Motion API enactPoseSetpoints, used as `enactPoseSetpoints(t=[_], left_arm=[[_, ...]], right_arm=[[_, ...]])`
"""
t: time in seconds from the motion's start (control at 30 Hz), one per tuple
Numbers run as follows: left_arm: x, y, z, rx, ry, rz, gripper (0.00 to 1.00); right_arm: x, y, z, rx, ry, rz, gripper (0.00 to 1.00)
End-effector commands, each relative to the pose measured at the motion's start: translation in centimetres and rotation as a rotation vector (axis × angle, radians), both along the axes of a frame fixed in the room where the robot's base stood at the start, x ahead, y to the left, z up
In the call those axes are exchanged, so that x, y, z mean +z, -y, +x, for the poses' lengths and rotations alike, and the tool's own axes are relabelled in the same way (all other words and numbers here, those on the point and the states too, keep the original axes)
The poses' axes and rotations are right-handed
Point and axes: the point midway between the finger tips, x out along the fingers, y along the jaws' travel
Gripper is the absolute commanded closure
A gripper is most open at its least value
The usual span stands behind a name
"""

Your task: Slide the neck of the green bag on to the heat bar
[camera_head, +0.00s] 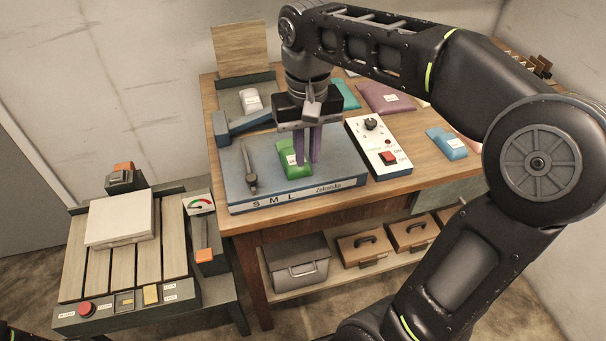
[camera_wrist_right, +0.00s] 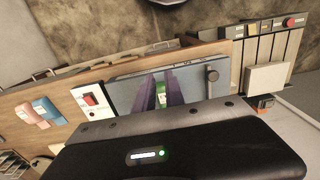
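The green bag (camera_head: 287,160), with a white label, lies on a blue board (camera_head: 340,165) marked S M L on the table. My right gripper (camera_head: 308,162) points down at the bag's right part, its purple fingers covering some of it. In the right wrist view the two fingers (camera_wrist_right: 161,100) stand apart, with the green bag (camera_wrist_right: 161,88) showing in the gap. Whether they touch the bag I cannot tell. A blue bar-shaped device (camera_head: 243,124), which looks like the heat bar, stands behind the board at left. My left gripper is not in view.
A white control box (camera_head: 379,146) with a red switch stands right of the board. Blue (camera_head: 446,143), purple (camera_head: 385,98) and teal (camera_head: 344,94) bags lie around the table. A slatted bench (camera_head: 122,267) is at left.

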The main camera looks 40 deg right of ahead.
Motion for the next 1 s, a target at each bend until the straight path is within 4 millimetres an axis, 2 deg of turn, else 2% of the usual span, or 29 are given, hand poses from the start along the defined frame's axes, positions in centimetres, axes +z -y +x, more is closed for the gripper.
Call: enactPoseSetpoints(t=[0.17, 0.37, 0.53, 0.77, 1.0], left_arm=[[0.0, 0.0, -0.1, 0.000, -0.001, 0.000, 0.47], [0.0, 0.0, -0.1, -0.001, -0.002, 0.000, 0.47], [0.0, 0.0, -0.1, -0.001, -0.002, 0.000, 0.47], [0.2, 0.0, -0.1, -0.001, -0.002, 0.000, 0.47], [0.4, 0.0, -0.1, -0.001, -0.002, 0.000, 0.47]], right_arm=[[0.0, 0.0, 0.0, 0.009, 0.001, 0.000, 1.00], [-0.1, 0.0, 0.0, 0.007, 0.000, 0.000, 1.00], [-1.1, 0.0, 0.0, 0.006, -0.002, 0.000, 1.00], [-4.7, 0.0, -0.1, 0.006, -0.004, 0.000, 1.00], [-9.6, 0.0, -0.1, 0.006, -0.005, 0.001, 1.00]])
